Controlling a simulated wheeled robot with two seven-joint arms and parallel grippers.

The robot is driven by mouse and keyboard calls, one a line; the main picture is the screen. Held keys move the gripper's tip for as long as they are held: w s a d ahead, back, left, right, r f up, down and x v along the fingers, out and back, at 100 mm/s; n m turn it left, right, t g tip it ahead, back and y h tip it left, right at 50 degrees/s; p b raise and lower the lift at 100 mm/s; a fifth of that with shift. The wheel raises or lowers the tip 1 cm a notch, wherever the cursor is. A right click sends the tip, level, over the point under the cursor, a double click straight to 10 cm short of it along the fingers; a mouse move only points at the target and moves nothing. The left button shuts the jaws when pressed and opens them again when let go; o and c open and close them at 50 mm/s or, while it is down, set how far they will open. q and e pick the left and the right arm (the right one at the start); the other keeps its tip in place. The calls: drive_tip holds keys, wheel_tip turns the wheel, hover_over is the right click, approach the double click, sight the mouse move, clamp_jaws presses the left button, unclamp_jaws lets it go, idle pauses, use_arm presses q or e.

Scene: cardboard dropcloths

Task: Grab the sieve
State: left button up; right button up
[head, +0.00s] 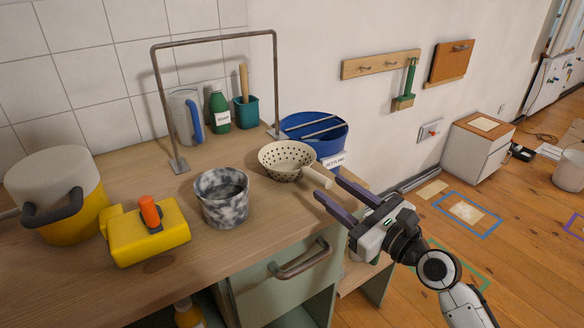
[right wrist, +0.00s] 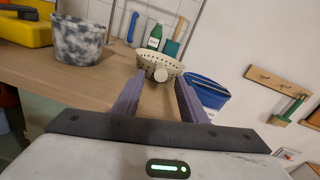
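The sieve (head: 282,161) is a cream bowl with holes and a short thick handle. It sits on the wooden counter near its right end, with the handle pointing toward my right gripper. My right gripper (head: 328,188) is open and empty, its purple fingers just short of the handle end. In the right wrist view the sieve (right wrist: 158,78) appears beyond and between the two fingers of the gripper (right wrist: 158,95), its handle end facing the camera. My left gripper is not in view.
A marbled grey pot (head: 222,200) stands left of the sieve, and a blue tub (head: 318,132) stands behind it. A yellow box with an orange knob (head: 146,232) is at the left front. A metal frame (head: 215,40) rises behind. The counter's front edge has a drawer handle (head: 300,262) below.

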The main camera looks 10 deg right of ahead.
sight(304, 169)
drive_tip(key=x, duration=0.7)
drive_tip(key=shift+w+a, duration=0.1)
drive_tip(key=shift+w, duration=0.1)
clamp_jaws()
